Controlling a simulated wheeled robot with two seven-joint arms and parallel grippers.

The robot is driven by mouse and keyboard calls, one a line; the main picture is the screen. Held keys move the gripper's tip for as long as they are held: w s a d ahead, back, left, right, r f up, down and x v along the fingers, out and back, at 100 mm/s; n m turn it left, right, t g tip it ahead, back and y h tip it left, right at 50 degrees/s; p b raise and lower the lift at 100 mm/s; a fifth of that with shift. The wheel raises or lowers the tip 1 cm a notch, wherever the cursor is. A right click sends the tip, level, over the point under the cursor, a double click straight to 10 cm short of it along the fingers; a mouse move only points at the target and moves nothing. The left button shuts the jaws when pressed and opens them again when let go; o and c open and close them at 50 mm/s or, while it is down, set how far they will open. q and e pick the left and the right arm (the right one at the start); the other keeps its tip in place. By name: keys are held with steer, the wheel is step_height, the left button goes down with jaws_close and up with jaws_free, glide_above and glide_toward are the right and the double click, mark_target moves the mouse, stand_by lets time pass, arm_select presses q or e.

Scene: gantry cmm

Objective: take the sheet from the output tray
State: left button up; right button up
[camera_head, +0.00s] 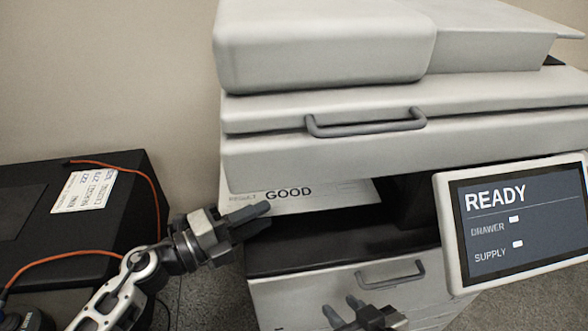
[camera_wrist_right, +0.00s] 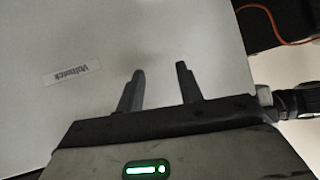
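A white sheet (camera_head: 335,196) printed "GOOD" shows in the opening of the grey-white copier, above the dark output tray (camera_head: 300,255). Its far part is hidden under the copier's upper body. My left gripper (camera_head: 266,214) is at the sheet's near left corner, with its fingers overlapping the corner in the head view. Whether they are closed on the paper or apart around it I cannot tell. My right gripper (camera_head: 345,312) is low in front of the copier's drawer front, below the tray. Its two fingers stand apart and empty in the right wrist view (camera_wrist_right: 158,85).
A screen (camera_head: 520,220) reading "READY" juts out at the right. The drawer handle (camera_head: 390,273) and lid handle (camera_head: 365,123) stick out from the copier. A black case (camera_head: 125,180) with an orange cable and a paper label stands at the left. A labelled pale panel (camera_wrist_right: 110,110) fills much of the right wrist view.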

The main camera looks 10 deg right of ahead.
arm_select(q)
jaws_close()
